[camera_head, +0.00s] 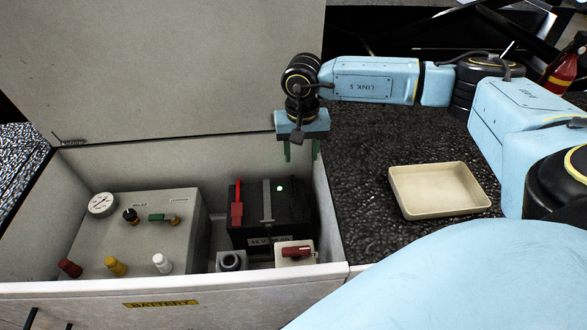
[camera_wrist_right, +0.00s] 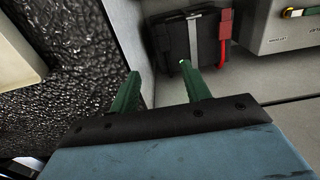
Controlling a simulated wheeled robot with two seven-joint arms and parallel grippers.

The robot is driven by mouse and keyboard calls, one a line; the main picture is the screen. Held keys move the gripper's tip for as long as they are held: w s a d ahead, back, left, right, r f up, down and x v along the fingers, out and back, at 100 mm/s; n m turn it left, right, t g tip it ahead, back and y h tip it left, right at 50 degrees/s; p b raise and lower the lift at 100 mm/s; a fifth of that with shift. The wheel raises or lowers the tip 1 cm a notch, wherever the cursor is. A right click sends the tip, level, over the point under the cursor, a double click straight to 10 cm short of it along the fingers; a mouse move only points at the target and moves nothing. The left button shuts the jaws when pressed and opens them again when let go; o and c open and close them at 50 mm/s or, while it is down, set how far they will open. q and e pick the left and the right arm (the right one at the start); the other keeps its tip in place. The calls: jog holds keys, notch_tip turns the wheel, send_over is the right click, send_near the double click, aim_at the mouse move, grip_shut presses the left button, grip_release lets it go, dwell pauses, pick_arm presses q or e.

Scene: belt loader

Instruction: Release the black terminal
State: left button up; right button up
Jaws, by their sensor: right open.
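The black battery (camera_head: 292,209) stands in the open battery compartment. It also shows at the top of the right wrist view (camera_wrist_right: 174,38). A red terminal lead (camera_head: 237,205) is at its left end and a grey strap (camera_head: 267,201) crosses its middle. A green light (camera_head: 280,188) shows on its top. I cannot make out the black terminal apart from the dark battery. My right gripper (camera_head: 302,152) is above the battery's right rear, fingers down, open and empty. Its two green fingers show apart in the right wrist view (camera_wrist_right: 158,88). My left gripper is not in view.
A grey panel box (camera_head: 150,235) with a gauge and coloured knobs fills the compartment's left. A red-handled switch (camera_head: 295,252) and a round socket (camera_head: 231,262) sit in front of the battery. A beige tray (camera_head: 440,212) lies on the dark surface at right. The raised lid (camera_head: 170,70) stands behind.

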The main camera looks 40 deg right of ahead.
pick_arm(q)
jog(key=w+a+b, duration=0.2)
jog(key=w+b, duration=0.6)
jog(key=b, duration=0.2)
pick_arm(e)
send_over(299, 217)
notch_tip(299, 217, down, 11)
notch_tip(299, 217, down, 13)
jog(key=b, duration=0.4)
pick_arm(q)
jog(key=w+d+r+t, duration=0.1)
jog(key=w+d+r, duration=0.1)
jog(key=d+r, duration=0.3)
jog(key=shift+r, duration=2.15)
pick_arm(e)
jog(key=shift+f, duration=0.7)
grip_shut()
